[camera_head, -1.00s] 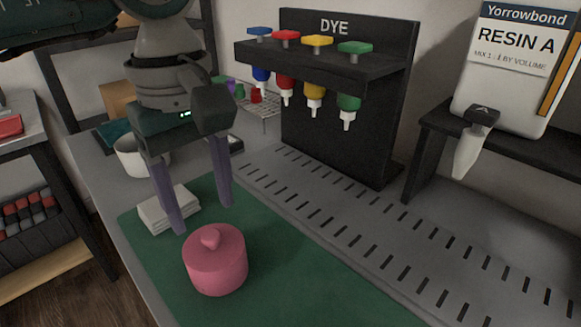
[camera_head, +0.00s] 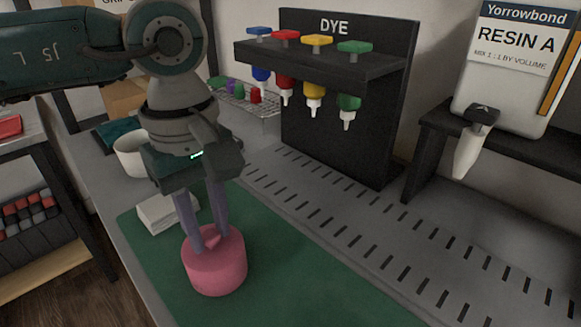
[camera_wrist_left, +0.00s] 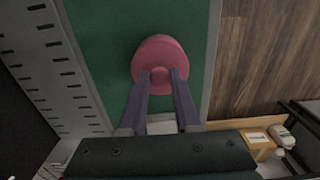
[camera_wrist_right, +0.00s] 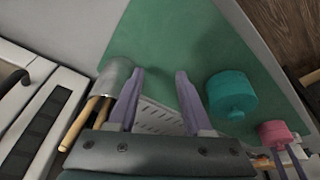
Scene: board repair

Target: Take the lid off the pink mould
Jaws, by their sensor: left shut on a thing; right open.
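The pink mould (camera_head: 216,272) stands upright on the green mat, with its round pink lid (camera_head: 231,243) seated on top. The lid's small knob sits between the fingertips of my left gripper (camera_head: 207,243), which is shut on it. The left wrist view also shows the lid (camera_wrist_left: 158,52) from above, with the fingers on either side of the knob (camera_wrist_left: 160,76). My right gripper (camera_wrist_right: 160,85) is open, with nothing between its fingertips. The pink mould (camera_wrist_right: 277,134) shows at the right of the right wrist view, with my left fingers near it.
A teal lidded mould (camera_wrist_right: 232,93) stands on the mat in the right wrist view, beside a metal cup (camera_wrist_right: 115,78) near wooden handles. White folded cloths (camera_head: 160,213) lie behind the pink mould. A white cup (camera_head: 130,157) and the dye stand (camera_head: 345,120) are farther back. The mat (camera_head: 290,275) right of the mould is clear.

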